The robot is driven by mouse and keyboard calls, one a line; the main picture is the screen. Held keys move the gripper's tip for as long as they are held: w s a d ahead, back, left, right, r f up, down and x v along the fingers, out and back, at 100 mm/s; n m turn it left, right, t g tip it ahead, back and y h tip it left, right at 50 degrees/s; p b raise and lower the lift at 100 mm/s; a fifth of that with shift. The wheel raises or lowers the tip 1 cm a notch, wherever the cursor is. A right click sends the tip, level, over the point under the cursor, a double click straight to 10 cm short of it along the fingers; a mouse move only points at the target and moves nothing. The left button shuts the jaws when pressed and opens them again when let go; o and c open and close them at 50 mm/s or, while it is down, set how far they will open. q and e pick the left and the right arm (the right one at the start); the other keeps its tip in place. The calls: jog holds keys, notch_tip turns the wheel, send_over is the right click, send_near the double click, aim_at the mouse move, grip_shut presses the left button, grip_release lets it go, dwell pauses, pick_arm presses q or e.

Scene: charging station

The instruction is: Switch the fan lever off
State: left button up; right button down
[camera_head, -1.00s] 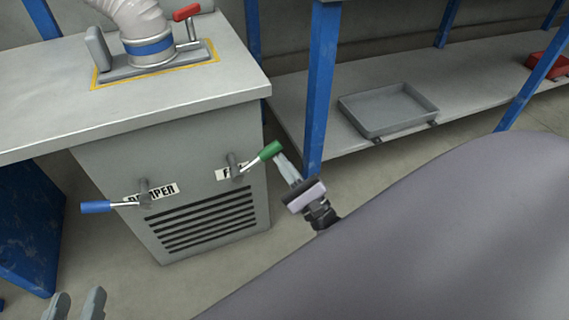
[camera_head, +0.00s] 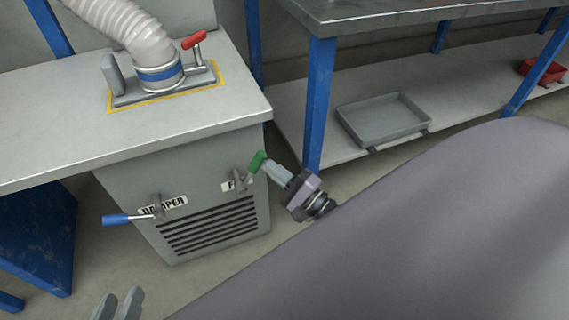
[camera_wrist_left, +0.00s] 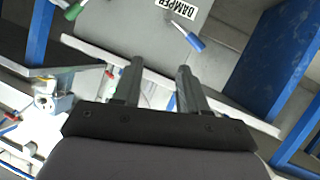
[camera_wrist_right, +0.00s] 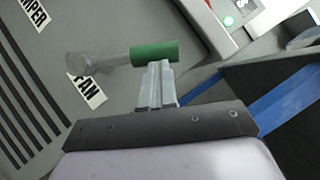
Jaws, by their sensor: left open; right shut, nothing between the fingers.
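The fan lever has a green handle (camera_head: 257,162) on a grey pivot at the cabinet front, beside the partly hidden FAN label (camera_head: 236,185). In the head view the handle points up and to the right. My right gripper (camera_head: 268,168) is shut and empty, its fingertips at the handle. In the right wrist view the shut fingertips (camera_wrist_right: 159,66) overlap the lower edge of the green handle (camera_wrist_right: 155,53), seemingly touching it. My left gripper (camera_head: 118,302) is open and empty at the bottom left, away from the lever; its two fingers (camera_wrist_left: 157,75) show apart in the left wrist view.
A damper lever with a blue handle (camera_head: 116,219) is left of the fan lever. A red-handled lever (camera_head: 194,40) and hose (camera_head: 125,30) are on the worktop (camera_head: 60,130). A blue post (camera_head: 320,105) and grey tray (camera_head: 384,120) are to the right.

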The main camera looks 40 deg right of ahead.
aim_at(254, 167)
jog(key=a+r+n+p, duration=0.1)
jog(key=r+n+g+p, duration=0.1)
jog(key=p, duration=0.1)
jog(key=shift+w+a+r+n+p, duration=0.3)
jog(key=shift+a+r+n, duration=0.05)
jog(key=shift+a+n, duration=0.05)
jog(key=shift+w+a+r+n+g+p, duration=0.15)
jog(key=shift+a+r+n+g+p, duration=0.05)
jog(key=shift+a+n+g+p, duration=0.65)
pick_arm(q)
jog(key=shift+s+a+r+m+g+y+p, duration=0.1)
jog(key=shift+s+a+y, duration=0.3)
jog(key=shift+a, duration=0.45)
jog(key=shift+s+a+r+m+g+y+p, duration=0.2)
jog(key=shift+a+y, duration=0.25)
jog(key=shift+a, duration=0.45)
jog(key=shift+s+a+y+p, duration=0.1)
jog(key=shift+s+a+y, duration=0.35)
jog(key=shift+a, duration=0.4)
pick_arm(e)
jog(key=shift+w+a+r, duration=0.1)
jog(key=shift+w+a, duration=0.1)
jog(key=shift+a, duration=0.4)
pick_arm(q)
jog(key=shift+d, duration=0.1)
